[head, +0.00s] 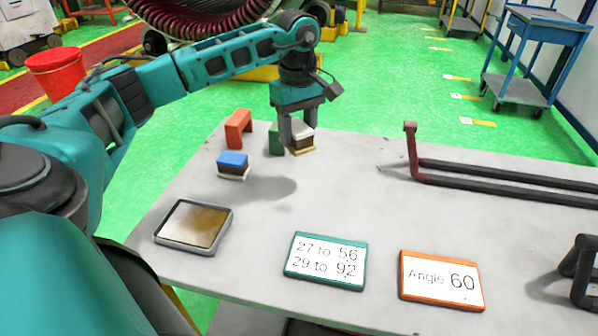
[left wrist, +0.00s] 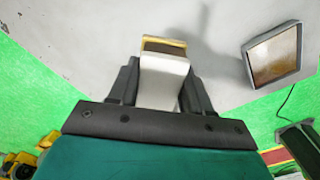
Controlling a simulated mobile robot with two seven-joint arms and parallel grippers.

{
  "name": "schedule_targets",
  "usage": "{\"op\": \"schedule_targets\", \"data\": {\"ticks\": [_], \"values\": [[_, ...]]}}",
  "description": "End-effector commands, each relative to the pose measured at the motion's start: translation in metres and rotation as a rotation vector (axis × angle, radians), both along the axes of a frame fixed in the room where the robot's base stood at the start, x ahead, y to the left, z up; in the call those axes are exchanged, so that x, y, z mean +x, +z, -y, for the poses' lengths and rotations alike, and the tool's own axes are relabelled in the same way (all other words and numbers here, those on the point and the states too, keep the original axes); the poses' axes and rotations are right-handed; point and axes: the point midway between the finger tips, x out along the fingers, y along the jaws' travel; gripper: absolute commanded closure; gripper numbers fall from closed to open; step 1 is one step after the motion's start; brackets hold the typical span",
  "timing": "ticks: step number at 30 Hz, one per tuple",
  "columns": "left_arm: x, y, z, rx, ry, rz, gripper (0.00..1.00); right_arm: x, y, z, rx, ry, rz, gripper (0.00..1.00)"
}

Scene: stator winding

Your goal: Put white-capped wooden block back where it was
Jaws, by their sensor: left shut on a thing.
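The white-capped wooden block (head: 302,139) has a white top, a brown body and a yellowish base. My left gripper (head: 299,125) is shut on its white cap, near the far edge of the table. In the left wrist view the block (left wrist: 163,75) sits between the two fingers of the gripper (left wrist: 160,90), with its white cap toward me. In the head view I cannot tell whether its base touches the table. My right gripper is not in view.
A blue-capped block (head: 233,165) stands to the left on the grey table (head: 330,200). A framed tray (head: 193,226), two signs (head: 326,261) (head: 441,281) and a dark bar (head: 500,177) lie around. The table's middle is clear.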

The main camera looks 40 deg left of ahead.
Motion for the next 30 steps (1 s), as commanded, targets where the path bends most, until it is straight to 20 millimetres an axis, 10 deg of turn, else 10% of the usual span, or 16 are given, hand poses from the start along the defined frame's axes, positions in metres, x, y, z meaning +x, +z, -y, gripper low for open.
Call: {"op": "schedule_targets", "data": {"ticks": [7,30], "values": [[-0.001,-0.054,0.000,0.000,0.001,-0.002,0.76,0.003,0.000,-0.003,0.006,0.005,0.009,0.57],[0.000,-0.107,0.000,0.000,0.001,0.001,0.76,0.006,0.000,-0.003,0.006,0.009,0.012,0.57]]}}
